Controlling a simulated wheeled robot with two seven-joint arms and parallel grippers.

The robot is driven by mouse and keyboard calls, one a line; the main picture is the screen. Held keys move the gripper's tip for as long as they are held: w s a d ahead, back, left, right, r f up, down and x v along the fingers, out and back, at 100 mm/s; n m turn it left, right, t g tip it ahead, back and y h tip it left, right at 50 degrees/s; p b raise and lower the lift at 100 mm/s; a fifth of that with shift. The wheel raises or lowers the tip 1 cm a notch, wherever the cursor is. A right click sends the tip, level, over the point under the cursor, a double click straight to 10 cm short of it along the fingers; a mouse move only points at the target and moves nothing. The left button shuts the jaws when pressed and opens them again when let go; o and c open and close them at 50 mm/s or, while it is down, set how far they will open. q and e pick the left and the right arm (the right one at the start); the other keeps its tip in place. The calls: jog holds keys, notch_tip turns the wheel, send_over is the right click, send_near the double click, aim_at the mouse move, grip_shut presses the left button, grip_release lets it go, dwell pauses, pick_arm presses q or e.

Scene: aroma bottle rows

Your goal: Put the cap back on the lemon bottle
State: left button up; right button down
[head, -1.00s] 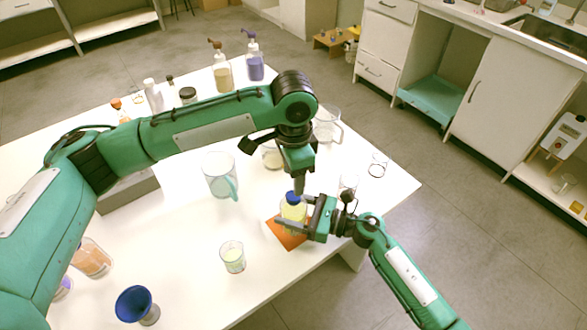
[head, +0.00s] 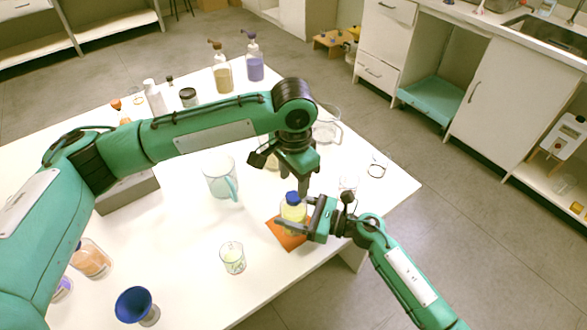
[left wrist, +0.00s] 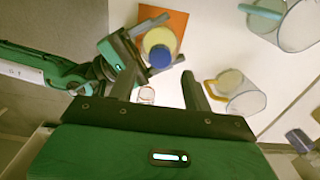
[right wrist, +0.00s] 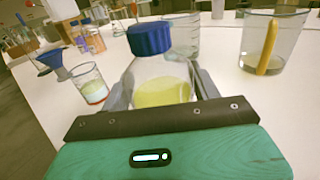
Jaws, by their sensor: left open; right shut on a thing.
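The lemon bottle (head: 293,211) is clear with yellow liquid and stands upright over an orange mat (head: 284,236). Its blue cap (head: 292,197) sits on the bottle's neck and looks level in the right wrist view (right wrist: 150,38). My right gripper (head: 297,222) is shut around the bottle's body, with a finger on each side in the right wrist view. My left gripper (left wrist: 158,85) is open and empty, pointing down close to the cap. The cap shows beyond its fingertips in the left wrist view (left wrist: 160,56), apart from both fingers.
A small beaker of pale liquid (head: 232,258) and a blue funnel (head: 134,304) are nearer the front. Glass rings (head: 377,167) lie to the right. Pump bottles (head: 254,62) stand at the back.

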aim_at(293, 196)
pick_arm(q)
jog(key=shift+f, duration=2.6)
jog(key=c, duration=1)
jog(key=shift+c, duration=0.2)
jog(key=o, duration=1.2)
notch_tip(293, 196, up, 12)
